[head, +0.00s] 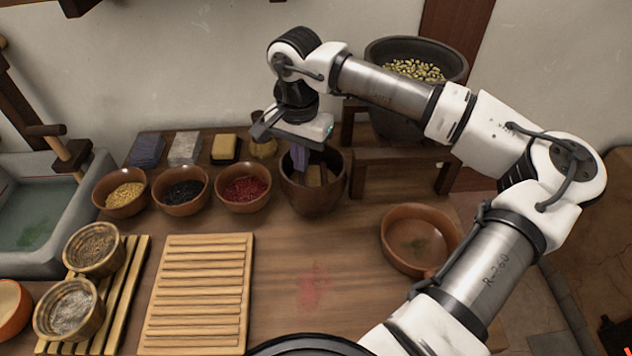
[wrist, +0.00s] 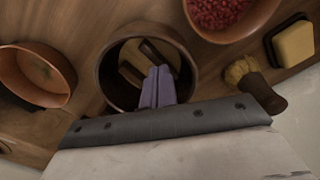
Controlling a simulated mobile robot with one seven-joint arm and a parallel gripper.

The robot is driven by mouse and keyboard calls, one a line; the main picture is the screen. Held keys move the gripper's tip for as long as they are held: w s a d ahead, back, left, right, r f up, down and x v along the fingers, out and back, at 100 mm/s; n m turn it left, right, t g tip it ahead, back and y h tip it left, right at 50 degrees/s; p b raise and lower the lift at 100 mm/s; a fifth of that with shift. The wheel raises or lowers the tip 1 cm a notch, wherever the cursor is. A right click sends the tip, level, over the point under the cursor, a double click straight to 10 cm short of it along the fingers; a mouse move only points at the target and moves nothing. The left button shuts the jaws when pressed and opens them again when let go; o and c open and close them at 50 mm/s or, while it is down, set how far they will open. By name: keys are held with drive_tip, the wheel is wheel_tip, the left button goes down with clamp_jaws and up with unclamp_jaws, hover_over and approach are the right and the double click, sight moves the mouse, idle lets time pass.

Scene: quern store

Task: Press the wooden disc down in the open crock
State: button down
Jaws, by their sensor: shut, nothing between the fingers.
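The open crock (head: 313,197) is a dark brown pot on the table, right of the row of small bowls. In the wrist view its dark wall (wrist: 107,85) rings a pale wooden disc (wrist: 132,72) with a darker bar across it. In the head view the disc (head: 314,176) shows only in part inside the crock. My gripper (head: 301,168) points down at the crock mouth, with its purple fingers together and empty. In the wrist view the fingertips (wrist: 159,70) overlap the disc. I cannot tell whether they touch it.
Bowls of red (head: 243,188), black (head: 181,189) and yellow (head: 124,192) grains stand left of the crock. An empty clay bowl (head: 407,247) stands to its right. A large dark pot (head: 387,52) stands on a stand (head: 405,157) behind. A slatted board (head: 197,300) lies in front.

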drive_tip(key=shift+f+b, duration=0.75)
drive_tip(key=shift+f, duration=0.1)
drive_tip(key=shift+s+f+b, duration=0.1)
drive_tip(key=shift+f+b, duration=0.1)
drive_tip(key=shift+b, duration=0.1)
idle(2.1)
idle(0.4)
wheel_tip(320, 180, up, 10)
drive_tip(key=p, duration=0.6)
drive_tip(key=shift+r, duration=0.15)
idle(0.3)
drive_tip(key=shift+r, duration=0.1)
